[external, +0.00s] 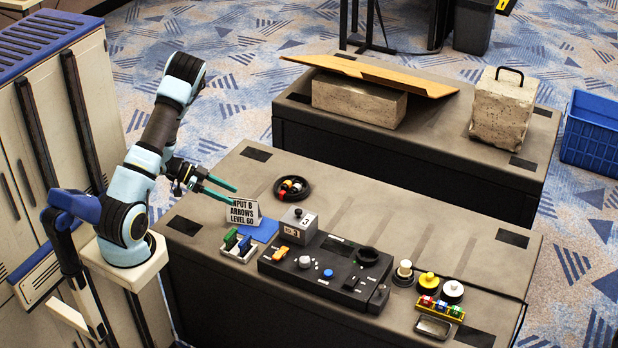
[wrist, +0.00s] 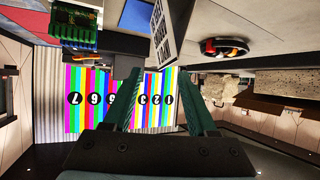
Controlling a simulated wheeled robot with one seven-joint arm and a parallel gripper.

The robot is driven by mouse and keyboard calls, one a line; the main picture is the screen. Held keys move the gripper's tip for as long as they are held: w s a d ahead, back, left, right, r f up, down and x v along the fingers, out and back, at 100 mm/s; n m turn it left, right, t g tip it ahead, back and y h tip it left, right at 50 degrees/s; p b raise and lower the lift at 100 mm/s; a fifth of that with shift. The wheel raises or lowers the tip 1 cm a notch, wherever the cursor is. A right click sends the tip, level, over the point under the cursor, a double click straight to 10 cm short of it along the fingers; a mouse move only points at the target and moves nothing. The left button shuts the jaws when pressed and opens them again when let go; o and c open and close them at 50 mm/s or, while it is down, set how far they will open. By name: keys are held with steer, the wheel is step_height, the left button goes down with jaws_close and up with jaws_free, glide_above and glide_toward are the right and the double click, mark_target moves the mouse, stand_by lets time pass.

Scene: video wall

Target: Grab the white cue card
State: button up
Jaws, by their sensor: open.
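The white cue card (external: 244,213) stands on the near table's left part, behind a blue pad, with black text reading "INPUT B ARROWS LEVEL 60". In the wrist view, which is upside down, the card (wrist: 172,32) is a pale slab at the top, seen at a slant, just beyond the fingertips. My gripper (external: 233,195) has green fingers reaching from the left, beside the card's upper edge. The fingers are apart and nothing is between them; they also show in the wrist view (wrist: 161,76). Whether a finger touches the card cannot be told.
A grey box (external: 298,224) and a control panel (external: 325,269) stand right of the card.

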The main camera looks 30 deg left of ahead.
mark_target(243, 198)
steer(key=shift+p+x, duration=0.75)
steer(key=shift+x, duration=1.9)
steer(key=shift+w+a, duration=0.1)
steer(key=shift+w, duration=0.05)
jaws_close()
